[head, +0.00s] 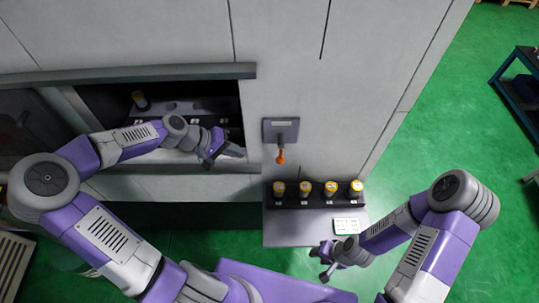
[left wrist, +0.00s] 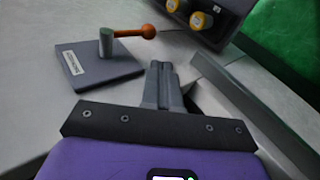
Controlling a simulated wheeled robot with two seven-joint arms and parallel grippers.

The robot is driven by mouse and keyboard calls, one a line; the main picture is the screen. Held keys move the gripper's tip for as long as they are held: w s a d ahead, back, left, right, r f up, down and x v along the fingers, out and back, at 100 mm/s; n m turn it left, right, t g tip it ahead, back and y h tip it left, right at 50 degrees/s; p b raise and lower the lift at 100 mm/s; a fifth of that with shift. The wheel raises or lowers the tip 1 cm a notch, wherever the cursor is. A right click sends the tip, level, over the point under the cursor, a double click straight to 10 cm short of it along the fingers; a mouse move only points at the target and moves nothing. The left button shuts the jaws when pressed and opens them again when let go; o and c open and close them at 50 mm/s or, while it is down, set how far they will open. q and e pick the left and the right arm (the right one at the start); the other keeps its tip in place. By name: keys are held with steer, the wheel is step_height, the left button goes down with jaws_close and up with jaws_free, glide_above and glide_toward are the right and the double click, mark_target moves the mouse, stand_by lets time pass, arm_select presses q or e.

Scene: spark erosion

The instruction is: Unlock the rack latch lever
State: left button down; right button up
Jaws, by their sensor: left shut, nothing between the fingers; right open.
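The rack latch lever (head: 281,155) has a grey pivot and an orange knob. It sits on a grey plate (head: 281,126) on the machine's front wall, right of the opening. In the head view the knob end points down. In the left wrist view the knob (left wrist: 149,31) is ahead of the fingers and slightly left, apart from them. My left gripper (head: 209,161) is at the opening's lower right, left of the lever. Its fingers (left wrist: 160,70) are shut with nothing between them. My right gripper (head: 324,263) is open and empty, low in front of the rack shelf.
A rack (head: 316,204) with several orange-topped holders stands below the lever, with a white card (head: 346,226) in front. The opening's sill and right edge lie close to my left gripper.

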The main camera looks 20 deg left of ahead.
mark_target(278, 159)
arm_select(q)
steer(key=x, duration=0.3)
steer(key=r+x, duration=0.1)
steer(key=x, duration=0.2)
steer(key=d+x, duration=0.1)
steer(key=x, duration=0.3)
steer(key=shift+w+d+r, duration=0.1)
steer(key=shift+w+r, duration=0.05)
steer(key=shift+w, duration=0.15)
steer(key=shift+w+d, duration=0.3)
steer(key=shift+d, duration=0.25)
